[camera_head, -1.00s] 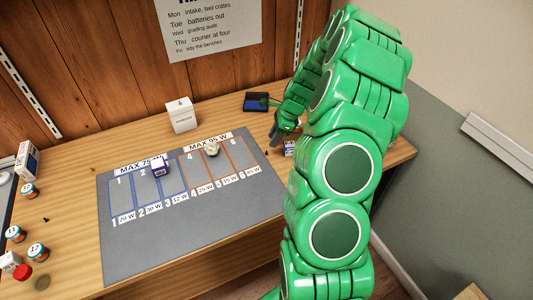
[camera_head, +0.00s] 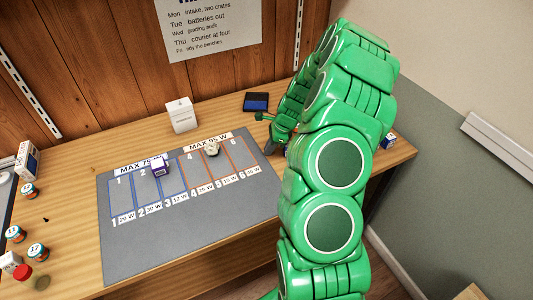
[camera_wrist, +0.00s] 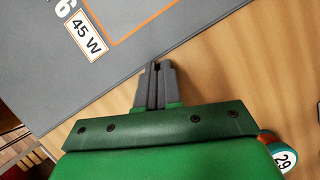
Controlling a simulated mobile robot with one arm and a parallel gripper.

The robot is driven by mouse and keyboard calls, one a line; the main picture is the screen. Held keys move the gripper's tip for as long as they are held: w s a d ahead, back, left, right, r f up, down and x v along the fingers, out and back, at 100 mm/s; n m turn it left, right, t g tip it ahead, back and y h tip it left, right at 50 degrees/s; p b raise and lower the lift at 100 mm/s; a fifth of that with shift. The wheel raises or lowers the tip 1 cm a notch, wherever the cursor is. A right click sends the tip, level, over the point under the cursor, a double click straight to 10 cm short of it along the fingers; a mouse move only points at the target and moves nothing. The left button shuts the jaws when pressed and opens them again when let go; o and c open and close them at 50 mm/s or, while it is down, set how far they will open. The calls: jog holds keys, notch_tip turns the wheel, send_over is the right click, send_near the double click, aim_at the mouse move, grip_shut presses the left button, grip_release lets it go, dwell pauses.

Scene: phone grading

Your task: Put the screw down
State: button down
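My gripper (camera_wrist: 157,68) points over the wood just off the mat's edge in the wrist view. Its two grey fingers are close together. A small dark piece, seemingly the screw (camera_wrist: 157,67), shows between the tips; its shape is too small to make out. In the head view my gripper (camera_head: 269,146) is at the right end of the mat, largely hidden behind my arm. The grey mat (camera_head: 190,225) has numbered slots, and the "45 W" label (camera_wrist: 86,36) is close to the fingers.
A purple-and-white box (camera_head: 160,168) and a pale round thing (camera_head: 212,149) stand on the mat. A white box (camera_head: 181,115) and a dark blue tray (camera_head: 256,102) stand behind it. Several numbered jars, one marked 17 (camera_head: 38,252), are at left. A jar marked 29 (camera_wrist: 284,160) is near my wrist.

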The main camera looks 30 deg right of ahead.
jog(key=shift+r, duration=0.15)
dwell(0.4)
jog(key=shift+r, duration=0.25)
notch_tip(320, 180, up, 2)
jog(key=shift+r, duration=0.25)
jog(key=s+a+r, duration=0.4)
jog(key=s+r, duration=0.5)
jog(key=s, duration=0.4)
jog(key=shift+r, duration=0.35)
